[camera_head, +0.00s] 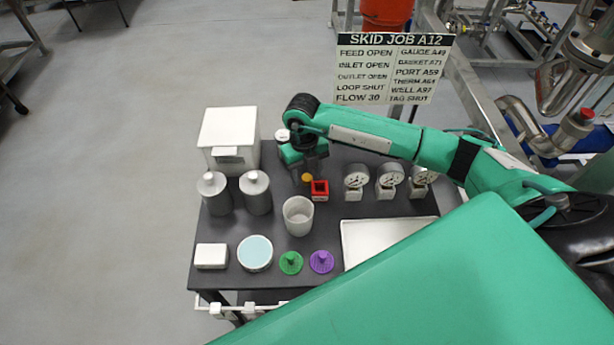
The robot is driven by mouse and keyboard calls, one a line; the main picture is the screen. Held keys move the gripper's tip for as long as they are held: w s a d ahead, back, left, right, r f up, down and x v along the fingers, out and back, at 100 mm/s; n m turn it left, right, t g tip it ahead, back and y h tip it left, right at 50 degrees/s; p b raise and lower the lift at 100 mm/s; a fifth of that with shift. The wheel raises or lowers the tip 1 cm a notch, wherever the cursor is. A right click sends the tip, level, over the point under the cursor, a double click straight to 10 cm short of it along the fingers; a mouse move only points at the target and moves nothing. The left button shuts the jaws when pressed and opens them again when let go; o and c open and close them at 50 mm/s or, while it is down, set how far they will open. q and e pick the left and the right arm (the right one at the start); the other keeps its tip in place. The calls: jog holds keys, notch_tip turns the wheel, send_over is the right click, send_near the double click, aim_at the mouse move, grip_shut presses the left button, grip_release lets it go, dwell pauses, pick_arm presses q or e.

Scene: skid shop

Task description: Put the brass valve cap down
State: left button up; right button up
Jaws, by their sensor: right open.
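A small brass-yellow cap (307,178) shows just below my right gripper (310,170), beside a red square block with a dark opening (320,190). The cap is small in the picture, and I cannot tell whether it rests on the dark table (270,220) or touches the red block. My right gripper is open and points down over the back middle of the table, with its fingers close to the cap. My left gripper is not in view.
Several gauges (390,178) stand right of the red block, with a white tray (360,235) in front. Left are a white box (228,130), grey canisters (214,195) and a white cup (298,215). Green (291,263) and purple (321,261) caps lie at the front edge.

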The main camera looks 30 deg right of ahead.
jog(key=c, duration=1.1)
jog(key=shift+r, duration=0.1)
